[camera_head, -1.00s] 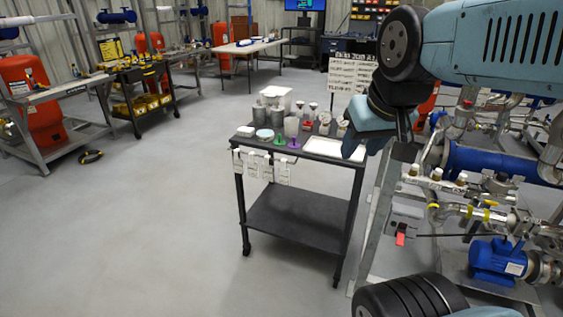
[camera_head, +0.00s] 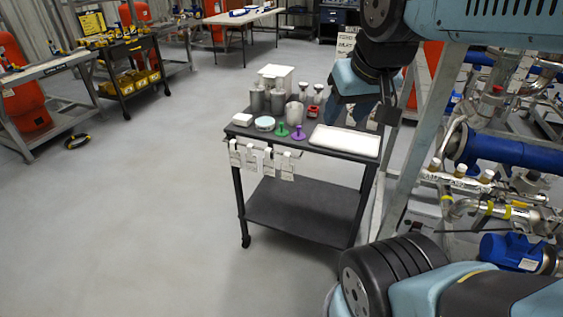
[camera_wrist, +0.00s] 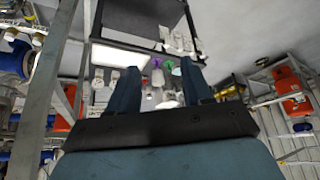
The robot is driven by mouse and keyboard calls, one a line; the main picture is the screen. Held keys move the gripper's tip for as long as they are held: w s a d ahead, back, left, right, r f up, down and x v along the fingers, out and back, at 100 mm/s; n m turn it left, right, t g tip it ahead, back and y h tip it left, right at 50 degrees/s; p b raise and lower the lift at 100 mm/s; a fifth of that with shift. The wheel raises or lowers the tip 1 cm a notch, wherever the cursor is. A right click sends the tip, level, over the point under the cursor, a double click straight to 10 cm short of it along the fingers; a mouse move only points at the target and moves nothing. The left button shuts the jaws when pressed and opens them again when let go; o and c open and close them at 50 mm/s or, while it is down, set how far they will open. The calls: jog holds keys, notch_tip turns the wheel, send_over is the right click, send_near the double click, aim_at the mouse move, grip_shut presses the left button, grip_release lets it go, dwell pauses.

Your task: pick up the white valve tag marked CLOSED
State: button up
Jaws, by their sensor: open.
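Several white tags hang in a row from the rail at the front edge of the black cart, among them a left one (camera_head: 234,154) and a right one (camera_head: 287,168). Their print is too small to read, so I cannot tell which is marked CLOSED. The tags also show in the wrist view as a small white row (camera_wrist: 178,41) beyond the fingers. My gripper (camera_head: 343,84) is above the back right part of the cart, apart from the tags. In the wrist view its two dark blue fingers (camera_wrist: 160,68) are spread, with nothing held between them.
The cart top (camera_head: 320,150) carries grey canisters (camera_head: 257,101), a white box (camera_head: 276,76), green and purple pieces (camera_head: 298,133) and a white tray (camera_head: 345,141). A metal frame with blue pipework (camera_head: 495,150) stands close on the right.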

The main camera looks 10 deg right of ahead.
jog(key=shift+o, duration=0.7)
jog(key=shift+w+a, duration=0.2)
jog(key=shift+w, duration=0.1)
jog(key=shift+o, duration=0.8)
jog(key=w+a+f+m+y, duration=0.1)
jog(key=w+a+f, duration=0.2)
jog(key=w, duration=0.4)
jog(key=w+a+f+m+y, duration=0.1)
jog(key=w+a+f, duration=0.2)
jog(key=w, duration=0.4)
jog(key=shift+a+f+y, duration=0.25)
jog(key=shift+a+y, duration=0.05)
jog(key=shift+a, duration=0.05)
jog(key=w+a+f+m+t, duration=0.1)
jog(key=w+a+f+m, duration=0.3)
jog(key=w+f, duration=0.65)
jog(key=m+t+h, duration=0.1)
jog(key=t+h, duration=0.7)
jog(key=h, duration=0.5)
send_near(287, 169)
jog(key=x, duration=0.6)
jog(key=shift+w+d, duration=0.25)
jog(key=shift+w, duration=0.1)
jog(key=shift+x, duration=2.6)
